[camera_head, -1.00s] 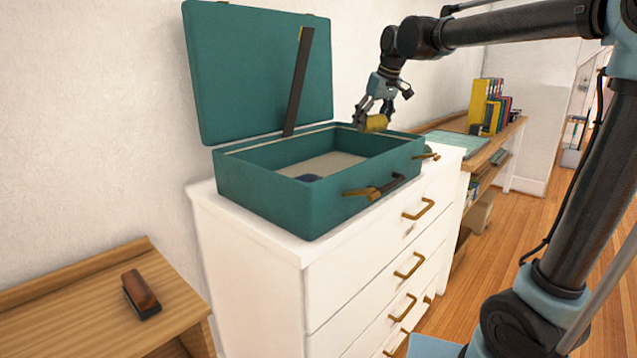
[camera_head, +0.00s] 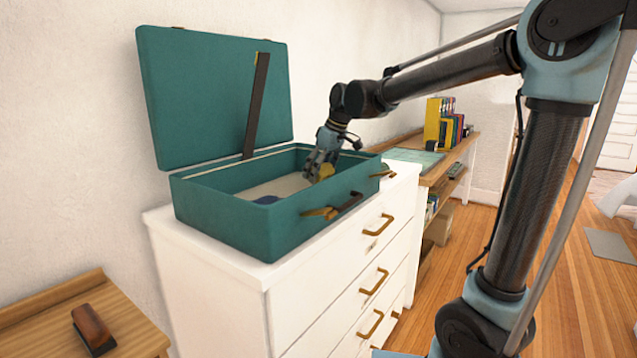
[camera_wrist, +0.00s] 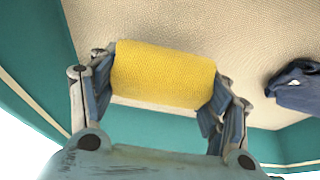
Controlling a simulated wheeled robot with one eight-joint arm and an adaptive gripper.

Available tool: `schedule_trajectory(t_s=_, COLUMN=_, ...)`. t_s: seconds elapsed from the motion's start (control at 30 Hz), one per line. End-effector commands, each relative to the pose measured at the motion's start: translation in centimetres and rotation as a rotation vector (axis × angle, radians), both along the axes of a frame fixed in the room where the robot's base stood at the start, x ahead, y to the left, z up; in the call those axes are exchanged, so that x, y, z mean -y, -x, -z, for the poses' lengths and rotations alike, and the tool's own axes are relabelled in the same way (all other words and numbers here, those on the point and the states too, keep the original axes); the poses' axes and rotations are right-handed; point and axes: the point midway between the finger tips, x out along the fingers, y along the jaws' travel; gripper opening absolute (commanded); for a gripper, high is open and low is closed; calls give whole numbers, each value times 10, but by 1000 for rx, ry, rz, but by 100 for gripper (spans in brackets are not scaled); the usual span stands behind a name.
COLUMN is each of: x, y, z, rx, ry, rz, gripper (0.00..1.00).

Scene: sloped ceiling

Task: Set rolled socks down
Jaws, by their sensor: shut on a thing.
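The rolled socks (camera_wrist: 163,74) are a yellow, ribbed roll held between the two fingers of my gripper (camera_wrist: 160,85). In the head view my gripper (camera_head: 319,167) reaches down into the right part of the open teal suitcase (camera_head: 240,220), and part of the yellow roll (camera_head: 326,171) shows beside the fingers. The suitcase floor (camera_wrist: 215,25) is cream coloured and lies just beyond the roll in the wrist view. I cannot tell whether the roll touches it. A dark blue bundle (camera_wrist: 298,86) lies on that floor, apart from the socks; it also shows in the head view (camera_head: 266,199).
The suitcase stands on a white chest of drawers (camera_head: 220,280), its lid (camera_head: 215,95) raised at the back with a dark strap (camera_head: 257,105). A wooden surface with a brush (camera_head: 93,330) is at the lower left. A desk with books (camera_head: 440,125) stands behind right.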

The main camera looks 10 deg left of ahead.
Motion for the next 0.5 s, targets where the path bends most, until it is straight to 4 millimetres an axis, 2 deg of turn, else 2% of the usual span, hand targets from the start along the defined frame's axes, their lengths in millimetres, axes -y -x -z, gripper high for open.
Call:
schedule_trajectory(t_s=0.2, x=0, y=0, z=28, rx=0, ry=0, rz=0, gripper=48)
schedule_trajectory(t_s=0.5, x=0, y=0, z=30, rx=0, ry=0, rz=1, gripper=48)
